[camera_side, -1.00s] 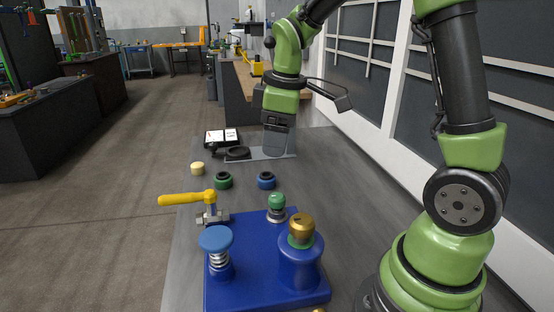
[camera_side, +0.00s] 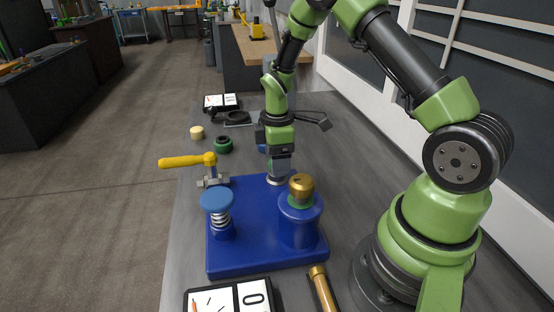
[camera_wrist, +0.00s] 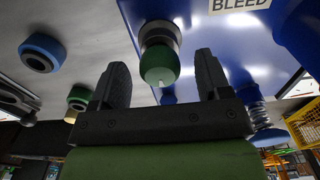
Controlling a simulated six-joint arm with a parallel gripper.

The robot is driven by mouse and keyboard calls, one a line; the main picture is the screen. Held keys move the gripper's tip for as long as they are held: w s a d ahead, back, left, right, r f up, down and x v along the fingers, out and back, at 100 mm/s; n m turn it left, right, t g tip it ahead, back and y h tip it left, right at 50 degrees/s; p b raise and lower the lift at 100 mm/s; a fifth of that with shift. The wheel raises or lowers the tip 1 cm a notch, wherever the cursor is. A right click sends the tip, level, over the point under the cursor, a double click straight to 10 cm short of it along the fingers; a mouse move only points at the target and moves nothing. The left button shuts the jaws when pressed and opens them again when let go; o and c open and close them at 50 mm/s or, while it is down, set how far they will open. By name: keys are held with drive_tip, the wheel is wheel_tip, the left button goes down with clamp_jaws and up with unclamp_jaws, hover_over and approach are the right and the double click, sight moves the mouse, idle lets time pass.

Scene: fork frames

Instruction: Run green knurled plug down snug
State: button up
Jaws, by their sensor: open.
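The green knurled plug (camera_wrist: 160,65) shows in the wrist view on a silver collar (camera_wrist: 160,35) that stands on the blue base plate (camera_side: 225,252). In the side view my gripper hides the plug, and only part of the silver collar (camera_side: 276,180) shows below it. My gripper (camera_side: 278,172) is upright over the collar at the plate's back edge. In the wrist view my gripper (camera_wrist: 161,72) is open, with one finger on each side of the plug and a visible gap to each. I cannot tell how far the plug is seated.
A brass knob (camera_side: 301,186) on a blue post stands close in front. A blue spring button (camera_side: 217,201) and a yellow lever (camera_side: 187,160) are at left. A green ring (camera_side: 223,144) and a cream disc (camera_side: 197,132) lie behind. A brass rod (camera_side: 321,288) lies in front.

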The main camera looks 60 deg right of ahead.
drive_tip(key=shift+f, duration=0.5)
drive_tip(key=c, duration=1)
drive_tip(key=shift+m, duration=0.9)
drive_tip(key=shift+c, duration=0.2)
drive_tip(key=shift+m, duration=0.8)
drive_tip(key=shift+m, duration=0.9)
